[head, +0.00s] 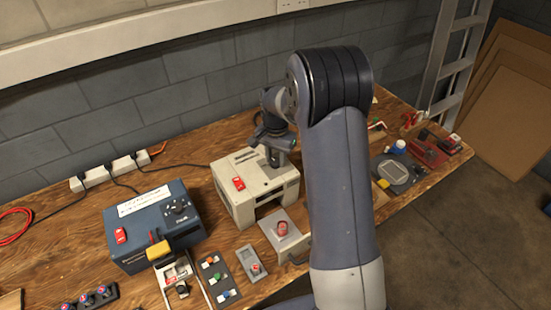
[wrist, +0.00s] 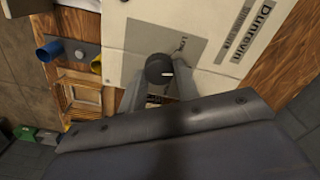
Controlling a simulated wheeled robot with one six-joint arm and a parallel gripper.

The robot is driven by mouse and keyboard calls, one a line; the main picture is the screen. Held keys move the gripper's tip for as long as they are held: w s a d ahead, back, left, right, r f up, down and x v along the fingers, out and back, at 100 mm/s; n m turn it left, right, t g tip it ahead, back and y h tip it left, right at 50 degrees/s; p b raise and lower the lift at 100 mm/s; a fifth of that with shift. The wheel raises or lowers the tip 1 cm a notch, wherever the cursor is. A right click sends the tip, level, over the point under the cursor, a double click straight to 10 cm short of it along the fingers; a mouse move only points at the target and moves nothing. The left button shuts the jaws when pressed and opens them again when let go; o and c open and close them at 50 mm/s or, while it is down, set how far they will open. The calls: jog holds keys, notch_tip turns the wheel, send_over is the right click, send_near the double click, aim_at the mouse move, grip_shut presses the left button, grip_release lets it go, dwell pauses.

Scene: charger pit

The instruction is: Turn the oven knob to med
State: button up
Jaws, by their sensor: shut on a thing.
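The oven is a cream box (head: 255,190) on the wooden bench, left of my arm in the head view. In the wrist view its pale top (wrist: 225,25) carries a dark round knob (wrist: 159,69) on a grey plate (wrist: 165,38). The knob's white mark points right in that view. A small label, perhaps "Low", shows up and right of the knob; other markings are hidden or too small to read. My gripper (wrist: 158,88) is shut on the knob, one finger on each side. In the head view my gripper (head: 273,157) reaches down onto the oven's top.
A blue box with a dial (head: 150,225) stands left of the oven. A drawer with a face picture (head: 284,231) sticks out at the oven's front. A grey plate with a round pad (head: 395,173) lies to the right.

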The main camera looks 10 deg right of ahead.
aim_at(276, 160)
jog(key=shift+m, duration=1.1)
jog(key=o, duration=1)
jog(key=shift+c, duration=0.2)
notch_tip(276, 160, up, 11)
jog(key=b, duration=0.1)
jog(key=shift+f, duration=0.1)
notch_tip(276, 160, down, 11)
jog(key=shift+r+p, duration=0.1)
jog(key=shift+p, duration=0.2)
